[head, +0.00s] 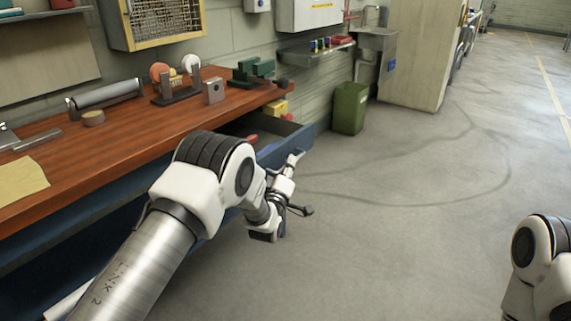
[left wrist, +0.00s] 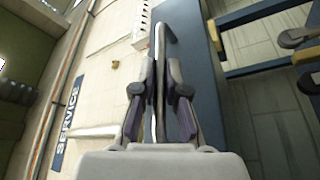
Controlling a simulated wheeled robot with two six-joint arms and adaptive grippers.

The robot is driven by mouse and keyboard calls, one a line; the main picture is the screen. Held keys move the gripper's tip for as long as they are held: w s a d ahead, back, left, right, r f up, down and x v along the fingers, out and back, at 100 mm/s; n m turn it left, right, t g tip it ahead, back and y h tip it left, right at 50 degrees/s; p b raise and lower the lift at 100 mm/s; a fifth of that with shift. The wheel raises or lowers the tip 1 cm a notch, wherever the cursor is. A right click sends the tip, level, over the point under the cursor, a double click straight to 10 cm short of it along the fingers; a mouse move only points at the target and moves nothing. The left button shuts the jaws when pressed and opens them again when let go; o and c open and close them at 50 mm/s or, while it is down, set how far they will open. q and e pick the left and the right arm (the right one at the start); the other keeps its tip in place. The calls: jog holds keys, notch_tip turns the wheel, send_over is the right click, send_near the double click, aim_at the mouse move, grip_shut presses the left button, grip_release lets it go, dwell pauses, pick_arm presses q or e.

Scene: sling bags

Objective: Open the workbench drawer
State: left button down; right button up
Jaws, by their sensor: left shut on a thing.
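The wooden-topped workbench (head: 140,120) runs along the wall at the left. Its blue drawer (head: 288,148) near the far end stands pulled out, with its inside partly visible. My left gripper (head: 295,175) is at the drawer's front, on the aisle side. In the left wrist view, its two fingers (left wrist: 160,88) are closed on a thin grey bar handle (left wrist: 160,45) beside the blue drawer front (left wrist: 198,65). My arm hides part of the drawer and bench front in the head view. My right arm shows at the lower right, but its gripper is out of frame.
A yellow thing (head: 277,108) and a red one (head: 252,139) show in or by the drawer. A green bin (head: 350,108) stands beyond the bench, before a sink and a tall cabinet (head: 415,55). The grey floor (head: 400,210) to the right is clear.

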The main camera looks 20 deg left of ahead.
pick_arm(q)
jog(key=shift+s+d, duration=0.15)
jog(key=shift+d, duration=0.2)
jog(key=shift+f, duration=0.1)
jog(key=c, duration=1.2)
grip_release()
jog(key=shift+s, duration=0.1)
jog(key=v, duration=1.1)
jog(key=shift+s, duration=0.4)
jog(key=shift+f, duration=0.1)
